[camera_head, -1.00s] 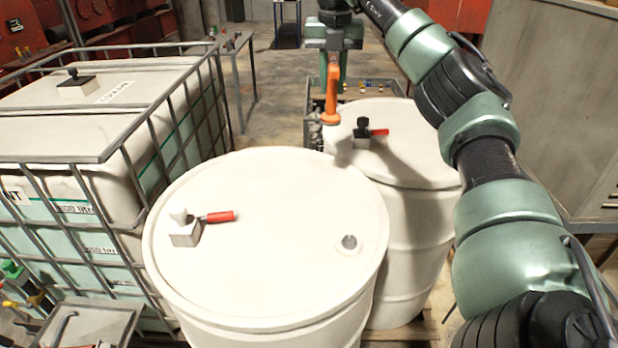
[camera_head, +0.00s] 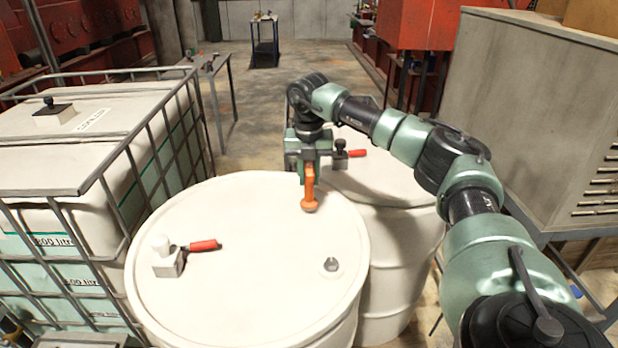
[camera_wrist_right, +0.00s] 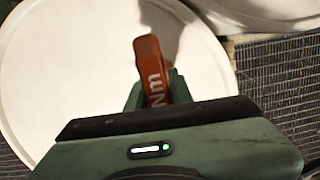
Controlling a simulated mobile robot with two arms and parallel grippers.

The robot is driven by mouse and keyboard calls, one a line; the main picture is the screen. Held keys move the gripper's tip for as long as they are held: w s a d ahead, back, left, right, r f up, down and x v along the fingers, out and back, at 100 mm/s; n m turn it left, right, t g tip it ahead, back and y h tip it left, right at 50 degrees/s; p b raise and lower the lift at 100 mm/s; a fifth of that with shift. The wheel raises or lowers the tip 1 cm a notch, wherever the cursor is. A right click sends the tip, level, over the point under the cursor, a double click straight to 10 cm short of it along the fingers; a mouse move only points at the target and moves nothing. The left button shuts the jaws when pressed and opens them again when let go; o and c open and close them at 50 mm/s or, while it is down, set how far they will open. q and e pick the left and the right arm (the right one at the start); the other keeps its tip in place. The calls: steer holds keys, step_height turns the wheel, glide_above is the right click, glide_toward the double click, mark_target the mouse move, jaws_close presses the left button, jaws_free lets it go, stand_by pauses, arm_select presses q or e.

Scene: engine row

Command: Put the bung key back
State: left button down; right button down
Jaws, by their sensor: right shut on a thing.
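My right gripper (camera_head: 308,168) is shut on the orange bung key (camera_head: 309,193). The key hangs down with its rounded end lowest, over the far right part of the near white drum's lid (camera_head: 240,285). I cannot tell its exact height above the lid. In the right wrist view the orange key (camera_wrist_right: 152,68), with "Nm" lettering on it, stands between the green fingers. A small round bung fitting (camera_head: 331,266) is on the near lid, nearer me than the key. My left gripper is not in view.
A valve with a red handle (camera_head: 203,245) stands on the left of the near lid. Another red-handled valve (camera_head: 355,153) is on the far white drum (camera_head: 385,255), partly behind my arm. A caged tank (camera_head: 75,155) is left; a grey cabinet (camera_head: 540,110) is right.

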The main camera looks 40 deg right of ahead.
steer(key=shift+f, duration=0.7)
steer(key=shift+f, duration=0.15)
steer(key=c, duration=1.3)
jaws_free()
steer(key=shift+o, duration=0.2)
